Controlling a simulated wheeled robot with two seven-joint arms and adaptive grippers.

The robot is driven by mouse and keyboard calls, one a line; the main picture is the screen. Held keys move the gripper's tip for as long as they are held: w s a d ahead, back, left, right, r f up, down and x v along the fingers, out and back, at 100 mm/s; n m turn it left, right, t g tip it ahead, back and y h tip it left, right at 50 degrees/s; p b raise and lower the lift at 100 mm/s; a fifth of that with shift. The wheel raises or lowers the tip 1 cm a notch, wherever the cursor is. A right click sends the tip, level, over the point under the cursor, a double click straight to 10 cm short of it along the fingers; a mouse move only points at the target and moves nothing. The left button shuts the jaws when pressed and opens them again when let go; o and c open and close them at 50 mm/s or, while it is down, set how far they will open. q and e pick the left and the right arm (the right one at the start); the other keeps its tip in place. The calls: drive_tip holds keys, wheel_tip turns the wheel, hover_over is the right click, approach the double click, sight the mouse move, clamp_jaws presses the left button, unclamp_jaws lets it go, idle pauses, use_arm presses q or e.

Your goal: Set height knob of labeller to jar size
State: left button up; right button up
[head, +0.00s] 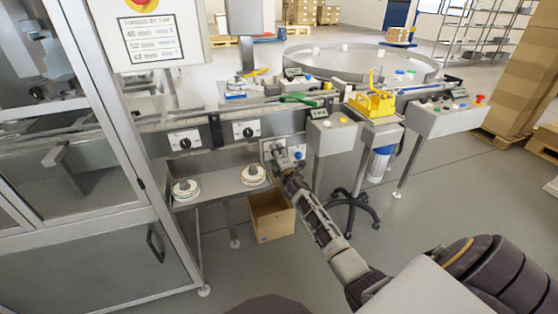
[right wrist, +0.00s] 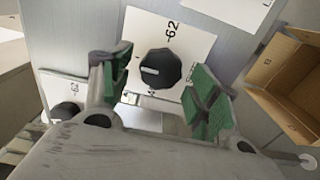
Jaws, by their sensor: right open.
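In the right wrist view, a black round knob (right wrist: 160,69) with a white pointer line sits on a white dial plate (right wrist: 190,40) marked 62. The pointer aims left in that picture. My right gripper (right wrist: 155,84) is open, its green-padded fingers apart on either side of the knob; whether they touch it is unclear. In the head view my right gripper (head: 282,157) is at the machine front and largely hides this knob. Two other black knobs, a left one (head: 185,143) and a middle one (head: 248,132), show on white plates. My left gripper is not in view.
A second knob (right wrist: 65,112) is close by in the wrist view. A cardboard box (head: 270,214) stands on the floor below the gripper. Label rolls (head: 185,189) lie on the lower shelf. A yellow device (head: 372,104) and control boxes stand to the right.

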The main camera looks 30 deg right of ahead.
drive_tip(key=shift+s, duration=0.2)
drive_tip(key=v, duration=1.1)
drive_tip(key=shift+s+a, duration=0.2)
drive_tip(key=shift+s, duration=0.1)
idle(0.3)
idle(0.6)
